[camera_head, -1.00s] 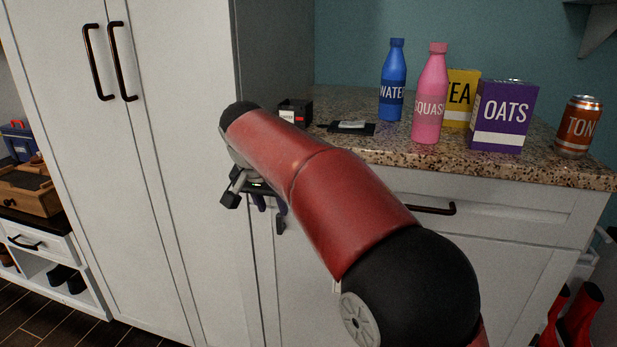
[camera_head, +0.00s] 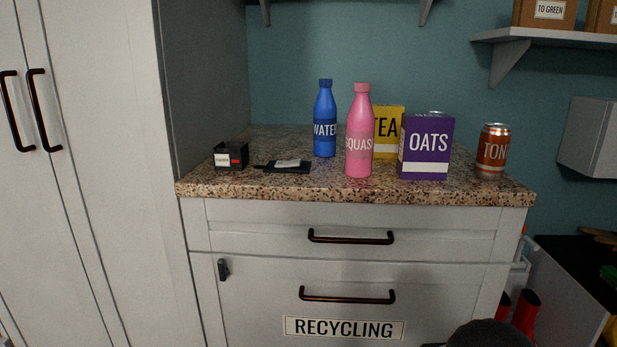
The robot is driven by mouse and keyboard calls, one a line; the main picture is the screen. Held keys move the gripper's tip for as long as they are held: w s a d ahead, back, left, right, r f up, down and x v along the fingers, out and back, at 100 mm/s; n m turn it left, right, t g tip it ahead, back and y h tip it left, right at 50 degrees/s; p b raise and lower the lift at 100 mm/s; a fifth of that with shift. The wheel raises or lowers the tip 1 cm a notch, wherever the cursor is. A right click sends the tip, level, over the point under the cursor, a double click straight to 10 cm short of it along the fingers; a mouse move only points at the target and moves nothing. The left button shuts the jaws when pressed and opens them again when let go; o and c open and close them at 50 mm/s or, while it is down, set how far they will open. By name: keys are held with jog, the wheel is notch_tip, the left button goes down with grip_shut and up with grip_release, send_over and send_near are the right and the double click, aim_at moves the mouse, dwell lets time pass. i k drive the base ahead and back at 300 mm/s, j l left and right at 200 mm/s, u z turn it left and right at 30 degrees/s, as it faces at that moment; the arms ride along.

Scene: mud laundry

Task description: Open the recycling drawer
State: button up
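The recycling drawer (camera_head: 260,297) is the large lower white front of the counter cabinet, with a dark bar handle (camera_head: 347,297) and a "RECYCLING" label (camera_head: 344,328) below it. It looks shut, flush with the cabinet. A small dark latch-like piece (camera_head: 223,270) sits at its upper left corner. My gripper is out of view. Only a dark rounded part of my arm shows at the bottom right edge.
A narrower drawer (camera_head: 450,232) with its own handle is above. The granite counter (camera_head: 290,187) holds a blue bottle (camera_head: 325,120), pink bottle (camera_head: 359,135), tea box (camera_head: 388,120), oats box (camera_head: 427,145) and can (camera_head: 493,150). A tall white cabinet (camera_head: 110,180) stands left; red boots (camera_head: 525,310) are right.

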aim_at(264, 301)
jog(key=k+j, duration=0.1)
jog(key=j, duration=0.4)
jog(key=j+z, duration=0.15)
jog(key=j, duration=0.4)
jog(key=k+j, duration=0.2)
jog(key=j, duration=0.3)
jog(key=i+z, duration=0.05)
